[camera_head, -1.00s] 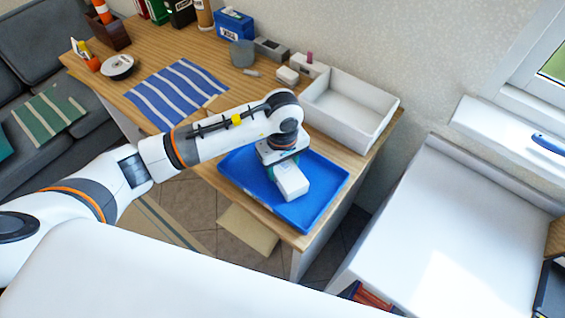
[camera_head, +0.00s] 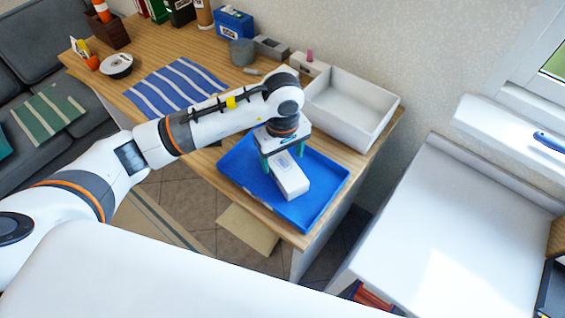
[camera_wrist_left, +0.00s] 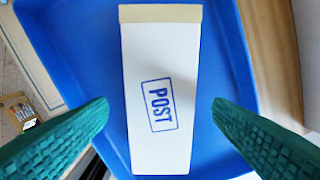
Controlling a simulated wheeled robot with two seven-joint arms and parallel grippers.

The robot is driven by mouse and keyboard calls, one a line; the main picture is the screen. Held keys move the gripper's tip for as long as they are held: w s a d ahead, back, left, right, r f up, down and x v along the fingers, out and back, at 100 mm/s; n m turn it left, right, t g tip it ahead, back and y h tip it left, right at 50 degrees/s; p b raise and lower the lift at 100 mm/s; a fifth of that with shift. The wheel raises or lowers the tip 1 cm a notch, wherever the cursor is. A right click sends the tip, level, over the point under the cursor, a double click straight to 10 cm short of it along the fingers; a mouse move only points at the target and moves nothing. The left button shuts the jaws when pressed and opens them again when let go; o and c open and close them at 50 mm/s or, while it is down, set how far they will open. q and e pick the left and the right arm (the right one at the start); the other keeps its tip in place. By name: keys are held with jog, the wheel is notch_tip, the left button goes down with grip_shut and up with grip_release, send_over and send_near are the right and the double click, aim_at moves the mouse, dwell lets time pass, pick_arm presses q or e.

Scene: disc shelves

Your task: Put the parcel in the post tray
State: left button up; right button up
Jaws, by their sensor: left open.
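The parcel is a white box (camera_head: 291,181) lying in the blue post tray (camera_head: 319,206) on the desk. In the left wrist view the parcel (camera_wrist_left: 160,70) shows a blue POST stamp and a tan end, and the tray (camera_wrist_left: 225,130) lies around it. My left gripper (camera_head: 281,161) is over the tray at the parcel's far end. Its green fingers are open, one on each side of the parcel with gaps between, as the left wrist view shows (camera_wrist_left: 162,112). My right gripper is not in view.
A white open bin (camera_head: 376,128) stands behind the tray on the desk. A striped blue cloth (camera_head: 172,90) lies to the left, with a grey cup (camera_head: 243,53) and small boxes along the wall. A white surface (camera_head: 450,220) is at the right.

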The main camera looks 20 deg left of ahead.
aim_at(282, 164)
pick_arm(q)
notch_tip(282, 164, up, 8)
jog(key=b, duration=0.1)
jog(key=shift+r, duration=0.25)
jog(key=shift+s+f, duration=0.1)
dwell(0.3)
